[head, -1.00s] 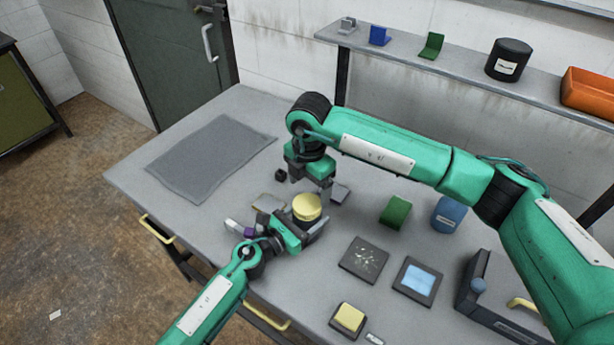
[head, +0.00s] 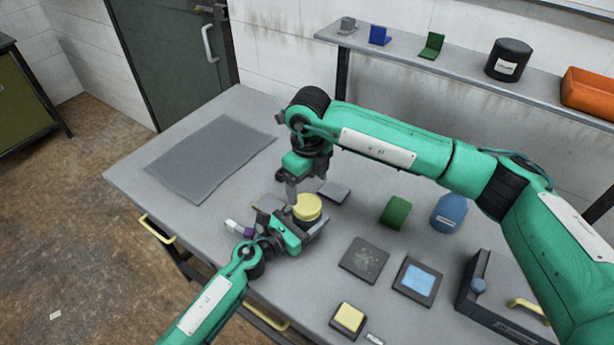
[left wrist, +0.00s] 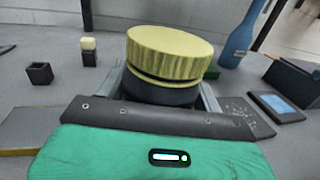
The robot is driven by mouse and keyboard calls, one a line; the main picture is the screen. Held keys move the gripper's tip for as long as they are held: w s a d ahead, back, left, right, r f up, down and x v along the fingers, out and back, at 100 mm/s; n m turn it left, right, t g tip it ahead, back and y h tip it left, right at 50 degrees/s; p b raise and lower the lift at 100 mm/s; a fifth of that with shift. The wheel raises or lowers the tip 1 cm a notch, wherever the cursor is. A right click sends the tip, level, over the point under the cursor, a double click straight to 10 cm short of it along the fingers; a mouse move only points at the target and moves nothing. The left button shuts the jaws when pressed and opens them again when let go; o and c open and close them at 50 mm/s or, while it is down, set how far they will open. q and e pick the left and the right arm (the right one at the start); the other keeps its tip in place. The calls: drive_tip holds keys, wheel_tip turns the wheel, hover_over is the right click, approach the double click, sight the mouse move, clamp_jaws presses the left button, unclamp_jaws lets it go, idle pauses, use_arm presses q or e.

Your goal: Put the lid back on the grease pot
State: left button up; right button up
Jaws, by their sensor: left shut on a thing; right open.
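The yellow ribbed lid (head: 307,207) rests on top of the dark grease pot, and the lid also shows in the left wrist view (left wrist: 168,55). A thin dark gap and a yellow line show under its rim; I cannot tell whether it is fully seated. My left gripper (head: 308,229) is shut around the dark pot body (left wrist: 160,94), one finger on each side. My right gripper (head: 291,193) is open and empty, just left of and behind the lid in the head view.
A grey mat (head: 212,157) lies at the table's left. A green block (head: 394,211), blue bottle (head: 448,213), speckled dark tile (head: 364,260) and blue-topped tile (head: 417,280) are to the right. A shelf (head: 460,85) runs along the wall.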

sight(307, 204)
drive_tip(key=n, duration=0.6)
drive_tip(key=shift+r+n, duration=0.2)
drive_tip(key=shift+n, duration=0.1)
drive_tip(key=n, duration=0.6)
drive_tip(key=shift+r, duration=0.2)
drive_tip(key=n, duration=0.6)
drive_tip(key=shift+a+r+n, duration=0.1)
drive_tip(key=shift+r+n, duration=0.05)
drive_tip(key=shift+n, duration=0.15)
drive_tip(key=n, duration=0.5)
drive_tip(key=shift+r, duration=0.15)
drive_tip(key=shift+f, duration=4)
drive_tip(key=c, duration=1)
